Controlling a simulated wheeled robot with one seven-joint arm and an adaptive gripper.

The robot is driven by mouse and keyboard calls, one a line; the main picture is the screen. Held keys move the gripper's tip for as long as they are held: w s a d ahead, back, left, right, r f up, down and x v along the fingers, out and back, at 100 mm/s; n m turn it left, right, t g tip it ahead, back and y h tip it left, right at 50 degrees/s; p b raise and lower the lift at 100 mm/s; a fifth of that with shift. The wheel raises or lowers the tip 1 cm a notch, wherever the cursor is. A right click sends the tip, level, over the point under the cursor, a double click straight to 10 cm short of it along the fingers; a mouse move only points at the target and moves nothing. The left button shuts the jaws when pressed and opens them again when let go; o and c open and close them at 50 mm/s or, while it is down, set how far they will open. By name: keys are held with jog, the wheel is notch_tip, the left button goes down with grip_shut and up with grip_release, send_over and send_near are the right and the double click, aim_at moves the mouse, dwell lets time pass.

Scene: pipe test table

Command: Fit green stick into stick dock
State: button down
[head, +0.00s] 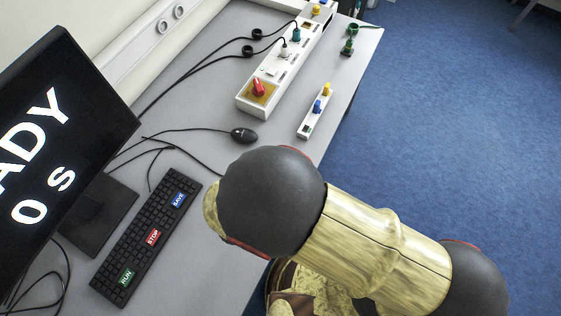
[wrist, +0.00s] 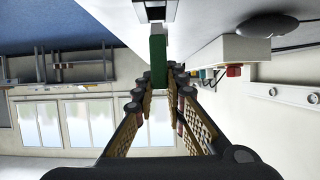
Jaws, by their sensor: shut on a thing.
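The green stick (wrist: 158,60) is held between the fingers of my gripper (wrist: 160,88) in the wrist view. Its far end meets a pale piece with dark sides (wrist: 156,12) at the top edge; I cannot tell whether this is part of the stick. In the head view, my gripper and the held stick are hidden behind my arm. The stick dock (head: 311,115) is a small white strip near the table's right edge. A blue stick (head: 317,106) and a yellow stick (head: 326,90) stand in it; a dark slot (head: 307,128) shows at its near end.
A white power strip (head: 262,92) with a red switch (head: 258,87) lies left of the dock. A mouse (head: 244,135), cables and a keyboard (head: 147,236) lie nearer. A monitor (head: 60,130) stands left. A green item (head: 351,45) lies farther back. Bare tabletop surrounds the dock.

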jog(key=shift+f+b, duration=0.7)
jog(key=shift+f, duration=1.05)
jog(key=c, duration=1.7)
grip_release()
jog(key=shift+c, duration=0.2)
jog(key=shift+s, duration=0.1)
jog(key=v, duration=0.7)
jog(key=shift+s, duration=0.15)
jog(key=shift+a, duration=0.15)
